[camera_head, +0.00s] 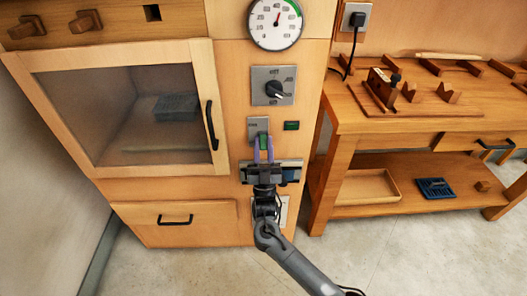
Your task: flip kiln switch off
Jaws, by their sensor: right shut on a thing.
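The kiln (228,103) is a wooden cabinet with a glazed door. Its switch has a grey plate (252,127) with a small green lever or toggle (263,138) on the front panel, below the rotary knob (274,89). My right gripper (263,150) comes up from below and its purple-tipped fingers close around the green toggle. The fingers hide part of the toggle, and its exact position is hard to read. A small green indicator (292,126) sits just right of the switch plate. My left gripper is not in view.
A round gauge (275,22) is above the knob. The door handle (211,125) sticks out left of the switch. A wooden workbench (430,123) with a lower shelf stands to the right. A plug (355,20) with a black cord hangs at the wall.

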